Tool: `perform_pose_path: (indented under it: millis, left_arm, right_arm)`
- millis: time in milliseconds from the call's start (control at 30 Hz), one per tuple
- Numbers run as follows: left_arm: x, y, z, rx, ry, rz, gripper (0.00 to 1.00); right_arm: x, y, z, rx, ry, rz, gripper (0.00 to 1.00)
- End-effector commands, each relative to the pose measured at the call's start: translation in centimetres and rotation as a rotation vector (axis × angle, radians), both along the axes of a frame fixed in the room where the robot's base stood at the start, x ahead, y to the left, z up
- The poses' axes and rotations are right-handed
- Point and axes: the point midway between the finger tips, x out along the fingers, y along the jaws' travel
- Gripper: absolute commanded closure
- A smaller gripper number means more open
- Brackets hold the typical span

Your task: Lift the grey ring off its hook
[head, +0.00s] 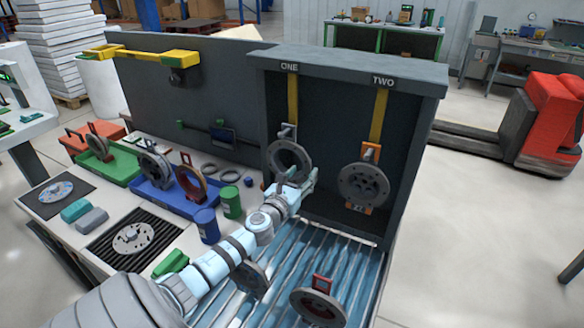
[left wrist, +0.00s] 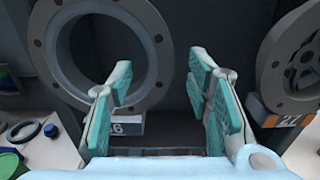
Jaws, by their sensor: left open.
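The grey ring (head: 272,156) hangs from a hook under the sign ONE in the dark rack, with a yellow strap above it. In the left wrist view the ring (left wrist: 160,48) is a thick band with bolt holes and a wide opening. My left gripper (head: 302,184) is open in front of the ring's lower right side. In the left wrist view its two teal-padded fingers (left wrist: 163,98) stand apart with nothing held between them. The left finger overlaps the ring's lower part in the picture; I cannot tell if they touch. My right gripper is not in view.
A grey disc with holes (head: 363,183) hangs under TWO, right of the ring, with an orange tag (left wrist: 288,121) below. Rollers and a red-tagged ring (head: 318,306) lie below the rack. Trays of parts and blue and green cans (head: 207,226) crowd the left table.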

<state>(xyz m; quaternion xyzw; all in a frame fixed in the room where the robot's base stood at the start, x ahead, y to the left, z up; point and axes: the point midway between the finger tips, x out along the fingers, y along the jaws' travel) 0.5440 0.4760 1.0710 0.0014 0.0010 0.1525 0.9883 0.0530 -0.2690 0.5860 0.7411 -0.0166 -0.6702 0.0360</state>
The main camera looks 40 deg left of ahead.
Motion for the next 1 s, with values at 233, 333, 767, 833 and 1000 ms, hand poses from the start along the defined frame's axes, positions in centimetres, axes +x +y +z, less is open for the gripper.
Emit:
perform_pose_path:
  millis: [233, 333, 767, 833, 1000]
  left_arm:
    - [3.7, 1.4, 0.3, -0.003, -0.001, 0.001, 0.54]
    - [3.8, 1.4, 0.4, -0.002, -0.002, 0.001, 0.54]
    - [3.7, 1.4, 0.4, -0.002, -0.001, 0.001, 1.00]
    - [3.7, 1.4, 0.4, -0.002, -0.001, 0.001, 1.00]
    - [3.7, 1.4, 0.4, -0.001, -0.001, 0.001, 1.00]
  right_arm:
    - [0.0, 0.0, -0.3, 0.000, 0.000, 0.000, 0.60]
    - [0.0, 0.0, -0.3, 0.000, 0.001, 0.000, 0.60]
    - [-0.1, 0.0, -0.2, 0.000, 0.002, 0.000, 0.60]
    - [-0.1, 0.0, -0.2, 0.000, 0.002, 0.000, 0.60]
    - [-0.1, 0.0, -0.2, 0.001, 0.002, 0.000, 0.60]
